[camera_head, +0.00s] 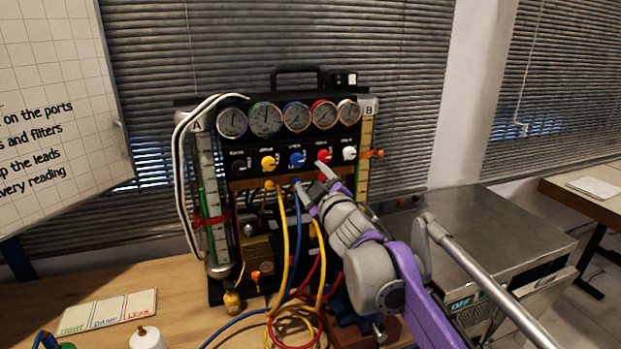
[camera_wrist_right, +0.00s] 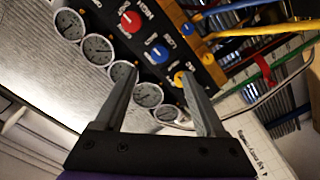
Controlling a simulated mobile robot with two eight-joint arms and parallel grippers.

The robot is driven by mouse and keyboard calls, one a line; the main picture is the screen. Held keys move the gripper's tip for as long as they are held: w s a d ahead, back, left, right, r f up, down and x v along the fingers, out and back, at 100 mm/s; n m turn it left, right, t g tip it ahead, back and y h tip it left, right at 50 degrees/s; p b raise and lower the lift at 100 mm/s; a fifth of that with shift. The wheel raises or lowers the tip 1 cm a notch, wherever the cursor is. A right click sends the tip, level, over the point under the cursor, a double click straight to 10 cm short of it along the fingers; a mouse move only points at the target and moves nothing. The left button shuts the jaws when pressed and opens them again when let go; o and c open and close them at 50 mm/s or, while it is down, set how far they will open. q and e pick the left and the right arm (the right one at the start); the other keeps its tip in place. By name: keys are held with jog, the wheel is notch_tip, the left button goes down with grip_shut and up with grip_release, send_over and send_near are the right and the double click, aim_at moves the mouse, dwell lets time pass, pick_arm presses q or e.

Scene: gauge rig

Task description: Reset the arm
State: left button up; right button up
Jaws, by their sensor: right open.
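My right arm, purple and grey, reaches up from the lower right in the head view. Its right gripper (camera_head: 316,183) is in front of the gauge rig (camera_head: 290,150), just below the row of coloured knobs. In the right wrist view the two fingers of the right gripper (camera_wrist_right: 155,75) are apart with nothing held between them. Beyond them are the blue knob (camera_wrist_right: 158,53), the yellow knob (camera_wrist_right: 180,78) and several round gauges. I cannot tell whether a fingertip touches the rig. My left gripper does not show.
Yellow, blue and red hoses (camera_head: 284,240) hang from the rig and coil on the wooden bench (camera_head: 180,283). A steel box (camera_head: 480,230) stands to the right. A labelled card (camera_head: 108,311) and a white bottle (camera_head: 148,338) are at the left front. A whiteboard (camera_head: 50,80) hangs at left.

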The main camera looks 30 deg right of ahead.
dwell(0.3)
jog(key=s+a+f+m+g+y+p, duration=0.1)
jog(key=s+a+f+g, duration=0.3)
jog(key=s+f, duration=0.5)
jog(key=s+a+f+m+g+y+p, duration=0.1)
jog(key=s+a+f+m+g+y, duration=0.1)
jog(key=s+a+f, duration=0.6)
jog(key=s+a+f+m+g+y+p, duration=0.1)
jog(key=s+a+f+m+g, duration=0.2)
jog(key=s+a+f+g, duration=0.3)
jog(key=s+f, duration=0.5)
jog(key=f, duration=0.5)
jog(key=shift+s+a, duration=0.2)
jog(key=shift+a, duration=0.05)
